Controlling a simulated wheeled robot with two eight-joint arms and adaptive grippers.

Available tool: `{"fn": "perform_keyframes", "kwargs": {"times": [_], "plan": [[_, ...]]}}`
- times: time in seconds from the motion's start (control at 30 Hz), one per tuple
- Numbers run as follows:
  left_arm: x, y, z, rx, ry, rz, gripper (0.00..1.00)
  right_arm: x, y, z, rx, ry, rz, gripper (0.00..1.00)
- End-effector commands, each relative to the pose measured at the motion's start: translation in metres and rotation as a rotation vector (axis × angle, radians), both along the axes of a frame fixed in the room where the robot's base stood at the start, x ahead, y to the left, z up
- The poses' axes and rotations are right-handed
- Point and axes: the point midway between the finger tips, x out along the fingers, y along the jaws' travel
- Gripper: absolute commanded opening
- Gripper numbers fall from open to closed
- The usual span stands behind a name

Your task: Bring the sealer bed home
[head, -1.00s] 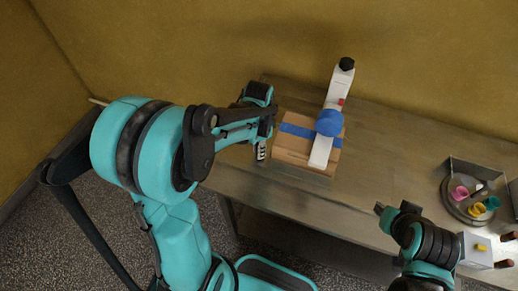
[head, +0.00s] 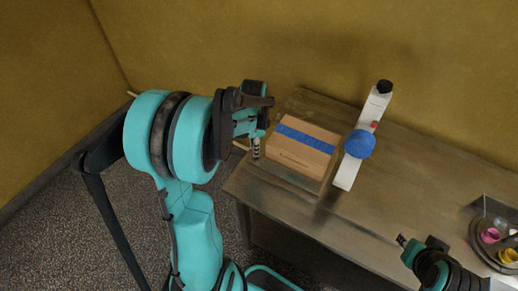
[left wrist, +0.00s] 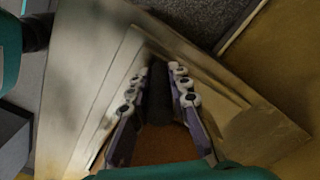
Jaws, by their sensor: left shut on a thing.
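The sealer bed (head: 296,180) is a flat wooden-looking plate on the table, carrying a brown carton (head: 290,153) with a blue tape stripe. The white sealer bar (head: 345,174) with a blue round knob (head: 360,144) stands just to the right of the carton. My left gripper (head: 256,148) is at the bed's left end. In the left wrist view its fingers (left wrist: 158,95) are shut around a dark round handle (left wrist: 160,110), with layered boards around it. My right gripper (head: 402,241) hangs over the table's front right; its fingertips are too small to judge.
The table (head: 400,185) is clear between the bar and my right arm. A round tray (head: 478,240) with coloured cups, including a pink cup (head: 490,235) and yellow cup (head: 508,256), stands at the right edge. The table's left end is close to the bed.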

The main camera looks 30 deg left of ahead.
Motion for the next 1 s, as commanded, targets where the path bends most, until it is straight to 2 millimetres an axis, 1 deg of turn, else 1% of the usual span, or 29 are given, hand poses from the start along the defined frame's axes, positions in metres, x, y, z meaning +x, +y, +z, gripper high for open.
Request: {"fn": "perform_keyframes", "kwargs": {"times": [0.07,0.1,0.13,0.57,0.67,0.77,1.0], "plan": [[0.0,0.004,0.001,0.01,-0.001,0.004,0.0,0.0,0.0,0.0,0.0,0.0,0.0,0.24],[0.001,0.004,0.001,0.01,-0.001,0.004,0.26,0.0,0.0,0.0,0.0,0.0,0.0,0.24],[0.001,0.004,0.001,0.009,-0.002,0.004,0.27,0.0,0.0,0.0,0.0,0.0,0.0,0.24],[0.0,0.002,0.001,0.006,-0.001,0.002,0.27,0.0,0.0,0.0,0.0,0.0,0.0,0.24],[0.0,0.002,0.006,0.005,0.0,0.002,0.27,0.0,0.0,0.0,0.0,0.0,0.0,0.24],[0.0,0.002,0.019,0.005,0.0,0.002,0.27,0.0,0.0,0.0,0.0,0.0,0.0,0.24],[0.0,0.002,0.072,0.006,0.0,0.003,0.27,0.0,0.0,0.0,0.0,0.0,0.0,0.24]]}}
